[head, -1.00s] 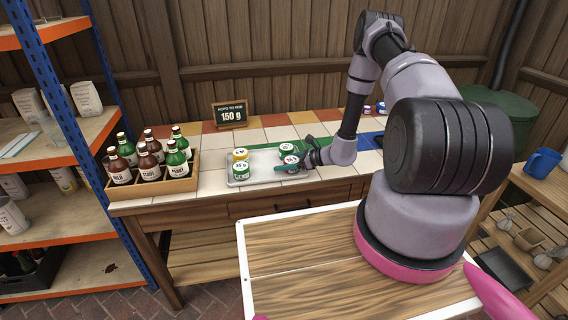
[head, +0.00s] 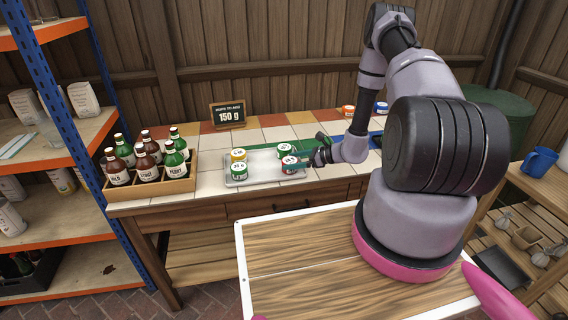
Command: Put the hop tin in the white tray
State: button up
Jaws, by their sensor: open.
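The white tray (head: 262,182) lies on the tiled counter. The lids carry small weight marks; I cannot read every one. My gripper (head: 306,155) is open at the tray's right end, close beside the red tin and the right green tin. I cannot tell whether a finger touches the red tin. An orange tin (head: 348,111) and a blue tin (head: 381,108) stand farther back on the counter, outside the tray.
A wooden crate (head: 150,188) of several bottles stands left of the tray. A blue-framed shelf (head: 65,110) is at the far left.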

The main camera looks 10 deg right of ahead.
jog(key=v, duration=0.7)
jog(key=shift+s+d, duration=0.15)
jog(key=shift+d, duration=0.05)
jog(key=s+a+r+n+g+h, duration=0.15)
jog(key=r+n, duration=0.25)
jog(key=r, duration=0.6)
jog(key=s+a+r+n+g, duration=0.2)
jog(key=a+r+n, duration=0.15)
jog(key=r, duration=0.55)
jog(key=s+a+r+n+g+h, duration=0.15)
jog(key=r+n, duration=0.25)
jog(key=r, duration=0.6)
jog(key=s+d+r+n+t+h, duration=0.2)
jog(key=s+r+n+t+h, duration=0.3)
jog(key=s+r, duration=1.4)
jog(key=shift+s+d+r+n+h, duration=0.4)
jog(key=shift+n+h, duration=0.4)
jog(key=shift+n, duration=0.95)
jog(key=shift+a, duration=0.1)
